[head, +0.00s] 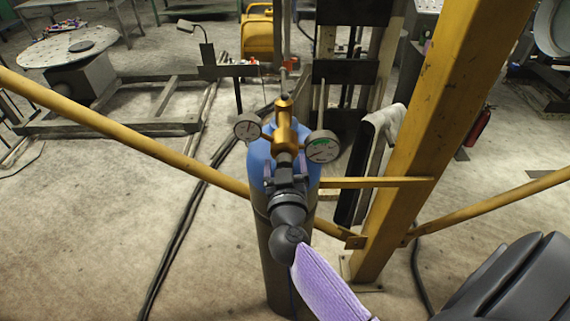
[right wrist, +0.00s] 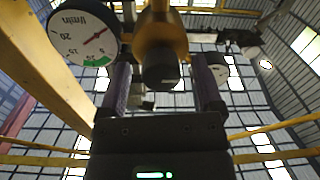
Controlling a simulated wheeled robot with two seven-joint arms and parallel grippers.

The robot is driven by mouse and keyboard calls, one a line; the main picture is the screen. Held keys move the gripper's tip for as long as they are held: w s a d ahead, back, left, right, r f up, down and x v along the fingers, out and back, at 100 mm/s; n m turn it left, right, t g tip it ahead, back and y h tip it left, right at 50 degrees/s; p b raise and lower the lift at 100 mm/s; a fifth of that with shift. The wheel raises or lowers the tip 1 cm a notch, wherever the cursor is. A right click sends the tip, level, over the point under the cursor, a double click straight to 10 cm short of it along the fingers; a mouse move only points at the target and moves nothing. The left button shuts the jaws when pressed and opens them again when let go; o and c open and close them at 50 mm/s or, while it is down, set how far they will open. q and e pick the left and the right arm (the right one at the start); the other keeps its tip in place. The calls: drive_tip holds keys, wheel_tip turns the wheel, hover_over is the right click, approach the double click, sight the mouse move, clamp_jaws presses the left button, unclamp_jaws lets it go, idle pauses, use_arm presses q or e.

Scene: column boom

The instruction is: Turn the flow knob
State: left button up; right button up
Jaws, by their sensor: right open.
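The flow knob (right wrist: 161,70) is a dark, round knob on the brass regulator (right wrist: 160,32) in the right wrist view. In the head view the regulator (head: 284,128) tops a blue gas cylinder (head: 257,160), with a gauge on each side. My right gripper (head: 285,168) is in front of the regulator. In the wrist view its two purple-grey fingers (right wrist: 161,64) are open, one on each side of the knob, with visible gaps. In the head view the knob is mostly hidden by my gripper. My left gripper is out of view.
The left gauge (head: 247,127) and right gauge (head: 322,146) flank the regulator closely. A yellow column (head: 440,110) stands right of the cylinder, with yellow braces (head: 130,134) sloping from it. A hose (head: 180,225) lies on the floor. Open floor shows at the left.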

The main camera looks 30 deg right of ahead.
drive_tip(key=shift+c, duration=0.3)
drive_tip(key=shift+a, duration=0.1)
clamp_jaws()
drive_tip(key=shift+m, duration=0.3)
drive_tip(key=m, duration=1.1)
drive_tip(key=shift+f, duration=0.1)
drive_tip(key=shift+m, duration=1.9)
